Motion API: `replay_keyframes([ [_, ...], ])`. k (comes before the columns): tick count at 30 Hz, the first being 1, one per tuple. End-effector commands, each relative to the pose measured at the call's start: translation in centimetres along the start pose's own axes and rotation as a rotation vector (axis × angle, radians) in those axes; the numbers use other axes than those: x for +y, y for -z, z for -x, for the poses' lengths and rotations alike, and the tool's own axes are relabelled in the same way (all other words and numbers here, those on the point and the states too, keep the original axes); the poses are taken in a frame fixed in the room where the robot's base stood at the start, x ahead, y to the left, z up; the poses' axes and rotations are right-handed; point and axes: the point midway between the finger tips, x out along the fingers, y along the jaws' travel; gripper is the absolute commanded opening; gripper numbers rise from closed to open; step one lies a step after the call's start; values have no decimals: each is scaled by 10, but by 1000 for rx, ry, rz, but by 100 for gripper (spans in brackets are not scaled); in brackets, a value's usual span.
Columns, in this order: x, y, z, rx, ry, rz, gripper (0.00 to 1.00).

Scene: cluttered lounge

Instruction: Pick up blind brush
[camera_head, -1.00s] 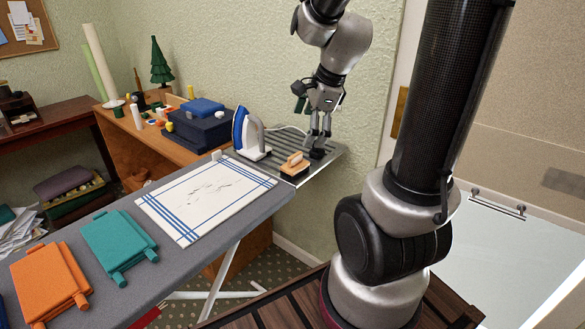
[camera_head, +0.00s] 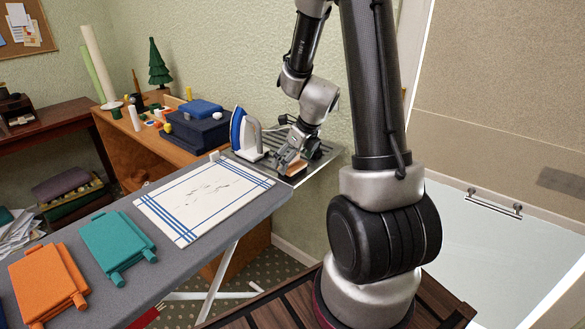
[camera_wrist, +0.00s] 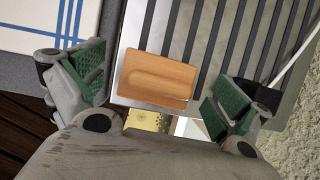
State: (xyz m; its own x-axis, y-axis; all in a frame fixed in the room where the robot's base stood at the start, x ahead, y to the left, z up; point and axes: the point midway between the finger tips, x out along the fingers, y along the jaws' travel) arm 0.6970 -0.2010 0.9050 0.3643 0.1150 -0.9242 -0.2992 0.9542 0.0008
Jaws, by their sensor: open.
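A light-brown wooden block with a rounded grip along its top, which I take for the blind brush (camera_wrist: 157,78), lies on the slatted metal rest at the end of the ironing board. It also shows in the head view (camera_head: 296,170), partly covered by my gripper. My gripper (camera_head: 291,161) is over it, pointing down. In the wrist view my gripper (camera_wrist: 155,88) is open, with one green-padded finger on each side of the block and gaps between pads and wood. The block's underside is hidden.
A blue-and-white iron (camera_head: 246,134) stands upright just left of the gripper on the metal rest (camera_head: 322,160). A striped cloth (camera_head: 205,199), a teal piece (camera_head: 117,240) and an orange piece (camera_head: 47,281) lie on the grey ironing board. The wall is close behind.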

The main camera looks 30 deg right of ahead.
Motion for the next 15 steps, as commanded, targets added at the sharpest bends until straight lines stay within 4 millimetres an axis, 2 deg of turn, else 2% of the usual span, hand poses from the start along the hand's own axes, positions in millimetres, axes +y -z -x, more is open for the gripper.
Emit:
replay_keyframes([
  [6,0,0,-1,-1,0,1,100],
  [12,0,0,0,-1,0,1,64],
  [15,0,0,0,-1,0,1,50],
])
